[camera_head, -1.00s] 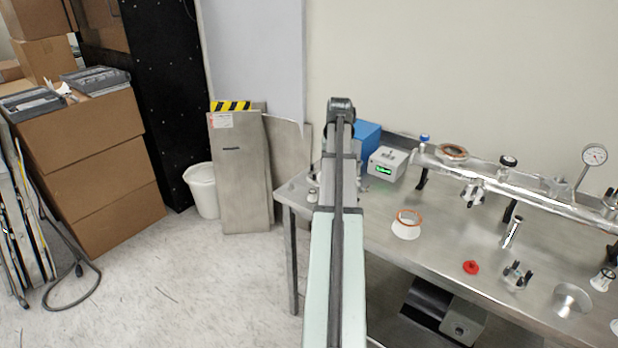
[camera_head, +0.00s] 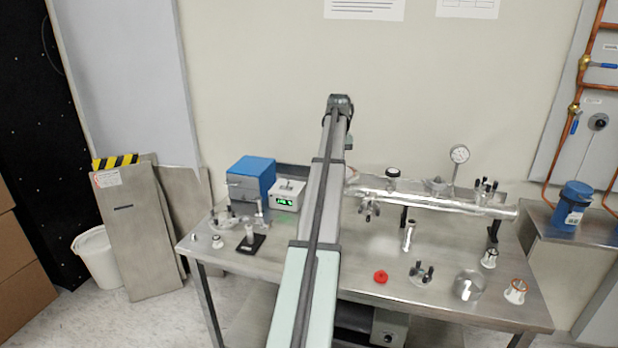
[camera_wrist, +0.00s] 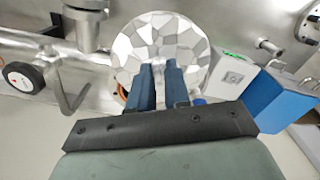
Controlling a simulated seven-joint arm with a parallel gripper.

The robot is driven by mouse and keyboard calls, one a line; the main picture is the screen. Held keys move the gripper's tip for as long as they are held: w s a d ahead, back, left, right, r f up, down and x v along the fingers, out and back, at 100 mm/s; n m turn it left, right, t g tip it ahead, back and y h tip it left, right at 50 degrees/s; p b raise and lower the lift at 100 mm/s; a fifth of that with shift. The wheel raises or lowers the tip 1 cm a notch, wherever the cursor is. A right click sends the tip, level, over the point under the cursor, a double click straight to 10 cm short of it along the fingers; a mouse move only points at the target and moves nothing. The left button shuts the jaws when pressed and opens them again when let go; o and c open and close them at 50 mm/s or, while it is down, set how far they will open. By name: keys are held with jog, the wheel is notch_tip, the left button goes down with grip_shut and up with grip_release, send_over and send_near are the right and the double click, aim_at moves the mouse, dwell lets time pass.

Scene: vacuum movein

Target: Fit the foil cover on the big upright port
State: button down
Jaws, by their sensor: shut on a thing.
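In the wrist view my gripper (camera_wrist: 160,72) is shut on the foil cover (camera_wrist: 158,38), a shiny, crinkled silver disc just beyond the fingertips. The big upright port is mostly hidden under the foil. A thin orange rim (camera_wrist: 119,92) shows at the foil's lower left edge, beside the silver pipe (camera_wrist: 88,75). I cannot tell whether the foil touches the port. In the head view my arm hides the gripper, the foil and most of the port at the left end of the silver pipe (camera_head: 430,195).
A blue box (camera_head: 250,180) and a white display unit (camera_head: 287,195) stand left of my arm. A dial gauge (camera_head: 459,154) rises behind the pipe.

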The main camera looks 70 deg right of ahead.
jog(key=d+r+n, duration=0.2)
jog(key=d+n, duration=0.1)
jog(key=n, duration=0.8)
jog(key=s+d+r+n, duration=0.1)
jog(key=d+n, duration=0.3)
jog(key=n, duration=0.7)
jog(key=shift+s+d+r, duration=0.15)
jog(key=shift+s+r, duration=0.15)
jog(key=shift+r, duration=0.5)
jog(key=shift+f, duration=0.1)
jog(key=shift+f, duration=3)
jog(key=shift+f, duration=0.55)
